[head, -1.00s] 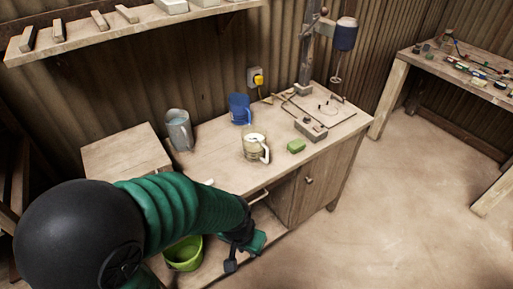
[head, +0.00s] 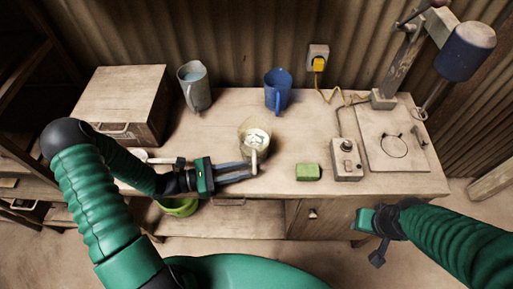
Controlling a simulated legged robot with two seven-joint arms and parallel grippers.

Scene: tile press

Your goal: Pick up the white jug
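A pale, cream-white jug (head: 246,131) with white pieces inside stands upright on the workbench (head: 213,133), near its front middle. Its handle (head: 254,160) faces the front. My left gripper (head: 254,172) is open, its two dark fingers pointing right, with the tips at or just in front of the handle. I cannot tell whether they touch it. A grey jug (head: 195,88) and a blue jug (head: 277,90) stand behind it. My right gripper (head: 371,238) is off the bench's front edge at the right; its fingers do not show clearly.
A green sponge-like block (head: 308,172) and a small control box (head: 346,160) lie right of the jug. A press stand (head: 400,65) rises at the right. A wooden box (head: 120,95) is at the left. A green bucket (head: 179,207) sits below the bench front.

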